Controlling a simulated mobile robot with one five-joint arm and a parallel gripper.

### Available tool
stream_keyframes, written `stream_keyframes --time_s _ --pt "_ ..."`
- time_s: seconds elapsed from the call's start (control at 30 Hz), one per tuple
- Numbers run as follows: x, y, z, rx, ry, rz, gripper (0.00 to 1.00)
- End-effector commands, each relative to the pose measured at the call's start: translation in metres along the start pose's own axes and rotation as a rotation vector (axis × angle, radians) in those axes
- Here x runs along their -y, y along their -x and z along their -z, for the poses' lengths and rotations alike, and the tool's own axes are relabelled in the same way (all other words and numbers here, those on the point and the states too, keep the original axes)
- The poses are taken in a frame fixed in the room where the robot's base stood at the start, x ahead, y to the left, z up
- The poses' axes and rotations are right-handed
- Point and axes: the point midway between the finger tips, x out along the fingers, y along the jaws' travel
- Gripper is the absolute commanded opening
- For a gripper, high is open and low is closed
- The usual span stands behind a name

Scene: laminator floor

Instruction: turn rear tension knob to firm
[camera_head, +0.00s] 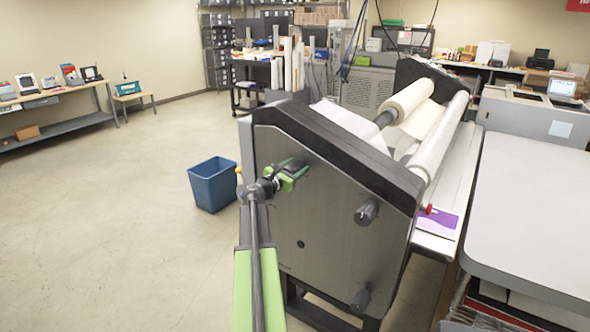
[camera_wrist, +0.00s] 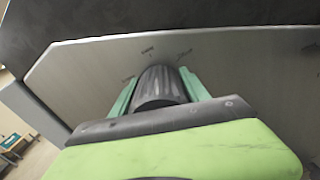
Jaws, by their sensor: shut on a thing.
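The laminator (camera_head: 330,215) stands at the centre of the head view with its grey side panel facing me. My gripper (camera_head: 289,178) is at the upper left of this panel. In the wrist view my gripper (camera_wrist: 160,95) is shut on a dark ribbed knob (camera_wrist: 160,86), with one green finger on each side. Small marks are printed on the panel around the knob, too blurred to read surely. In the head view the gripper mostly hides this knob. Another dark knob (camera_head: 366,213) sticks out at the panel's right, and a third (camera_head: 361,299) sits low down.
A blue bin (camera_head: 213,184) stands on the floor left of the laminator. A grey-topped table (camera_head: 535,210) is close on the right. White rolls (camera_head: 440,138) lie across the laminator's top. The floor at the left is clear up to a workbench (camera_head: 60,98).

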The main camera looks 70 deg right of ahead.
Motion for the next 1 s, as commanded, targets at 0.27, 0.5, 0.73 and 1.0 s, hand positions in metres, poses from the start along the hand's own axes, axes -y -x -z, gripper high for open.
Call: stream_keyframes --time_s 0.27,0.5,0.73,1.0 --pt "-0.003 0.003 0.0 0.0 -0.015 -0.006 0.13" --pt "-0.004 0.001 0.0 0.001 -0.121 -0.008 0.13" --pt "-0.004 0.001 0.0 -0.001 -0.314 -0.009 0.13" --pt "-0.003 0.001 0.001 -0.002 -0.571 -0.011 0.13"
